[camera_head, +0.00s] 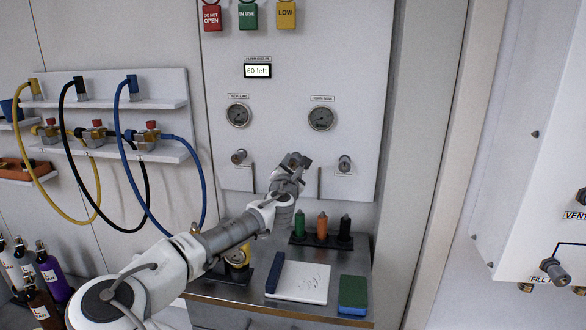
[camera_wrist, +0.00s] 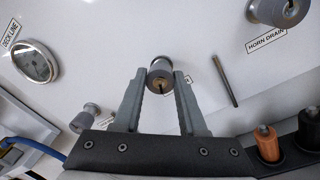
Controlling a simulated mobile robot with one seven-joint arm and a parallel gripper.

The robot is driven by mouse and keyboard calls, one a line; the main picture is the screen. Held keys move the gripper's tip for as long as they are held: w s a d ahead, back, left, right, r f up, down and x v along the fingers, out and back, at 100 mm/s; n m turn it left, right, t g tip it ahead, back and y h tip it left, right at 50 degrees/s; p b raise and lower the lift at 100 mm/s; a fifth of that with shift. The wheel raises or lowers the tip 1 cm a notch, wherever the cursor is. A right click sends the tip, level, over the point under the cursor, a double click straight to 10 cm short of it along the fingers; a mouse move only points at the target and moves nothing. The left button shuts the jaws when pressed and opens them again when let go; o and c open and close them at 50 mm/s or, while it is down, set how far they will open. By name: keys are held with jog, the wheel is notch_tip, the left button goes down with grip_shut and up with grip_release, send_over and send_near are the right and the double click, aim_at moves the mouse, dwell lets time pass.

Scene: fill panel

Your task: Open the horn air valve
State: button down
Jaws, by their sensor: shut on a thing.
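A grey round valve knob (camera_wrist: 160,76) with a dark slot in its face stands out from the white panel (camera_head: 290,80). My gripper (camera_wrist: 160,88) has one finger on each side of this knob and is shut on it. The knob's label is mostly covered by the right finger, so I cannot read it. In the head view my gripper (camera_head: 297,162) is at the lower middle of the panel and hides this knob. A knob by the "HORN DRAIN" label (camera_wrist: 268,38) is to the right (camera_head: 344,162). Another knob (camera_head: 239,156) is to the left.
Two gauges (camera_head: 238,115) (camera_head: 321,118) and a "60 left" display (camera_head: 257,71) are above. Thin rods (camera_head: 319,182) stand beside the knobs. Below, a bench holds small bottles (camera_head: 322,226), a white notepad (camera_head: 300,282) and a green-blue block (camera_head: 352,295). Hoses (camera_head: 128,160) hang left.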

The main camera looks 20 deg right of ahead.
jog(key=n+b, duration=0.1)
jog(key=n, duration=0.5)
jog(key=shift+f, duration=0.1)
jog(key=shift+n, duration=0.4)
jog(key=shift+c, duration=2.4)
grip_release()
jog(key=shift+s, duration=0.1)
jog(key=v, duration=1.7)
jog(key=shift+r, duration=0.3)
jog(key=shift+s+a, duration=0.1)
jog(key=shift+s, duration=0.05)
